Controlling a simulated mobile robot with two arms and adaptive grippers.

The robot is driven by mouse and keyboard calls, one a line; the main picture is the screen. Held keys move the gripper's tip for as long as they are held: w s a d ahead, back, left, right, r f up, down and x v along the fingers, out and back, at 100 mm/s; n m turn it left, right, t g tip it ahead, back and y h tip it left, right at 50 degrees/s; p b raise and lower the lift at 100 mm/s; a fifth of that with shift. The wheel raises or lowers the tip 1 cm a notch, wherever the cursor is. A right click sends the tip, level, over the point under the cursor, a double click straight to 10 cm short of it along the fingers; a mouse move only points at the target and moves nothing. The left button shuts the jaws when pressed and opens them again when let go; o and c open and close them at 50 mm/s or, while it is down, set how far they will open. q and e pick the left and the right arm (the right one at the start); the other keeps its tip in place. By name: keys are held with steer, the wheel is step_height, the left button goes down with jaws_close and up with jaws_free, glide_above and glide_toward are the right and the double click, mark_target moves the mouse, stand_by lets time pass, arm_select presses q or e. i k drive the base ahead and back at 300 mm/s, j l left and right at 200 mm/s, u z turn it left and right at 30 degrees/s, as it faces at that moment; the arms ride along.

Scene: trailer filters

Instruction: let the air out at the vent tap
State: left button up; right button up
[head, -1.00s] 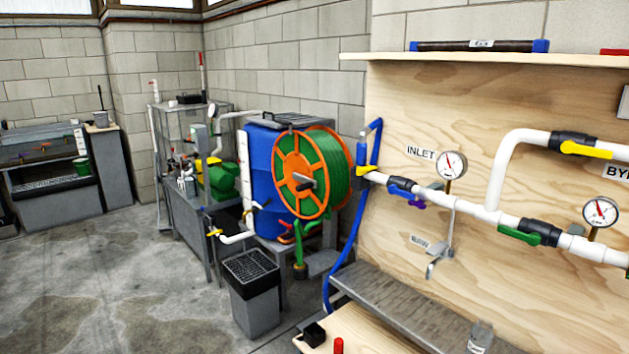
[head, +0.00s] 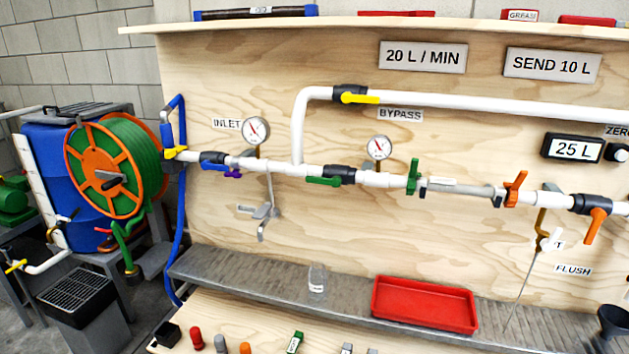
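A small tap with a white handle (head: 552,240) hangs below the pipe line at the right of the board. It stands in front of a label of which only a final T (head: 560,245) shows, so I cannot read whether it says vent. An amber stem (head: 541,226) joins it to the pipe above, and a thin grey tube (head: 522,292) runs down from there. I cannot tell whether this tap is open or shut. Neither of my grippers is in view.
A clear jar (head: 317,279) and a red tray (head: 424,304) stand on the grey ledge (head: 225,267). An orange-handled valve (head: 597,226) is right of the tap, above a FLUSH label (head: 573,270). A black funnel-like thing (head: 613,322) is at lower right. A hose reel (head: 104,180) stands left.

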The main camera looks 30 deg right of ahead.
mark_target(548, 245)
steer(key=l+z, duration=0.1)
steer(key=z, duration=0.35)
steer(key=k+l+z, duration=0.1)
steer(key=z, duration=0.75)
steer(key=l+z, duration=0.15)
steer(key=z, duration=0.25)
steer(key=l+z, duration=0.1)
steer(key=z, duration=0.35)
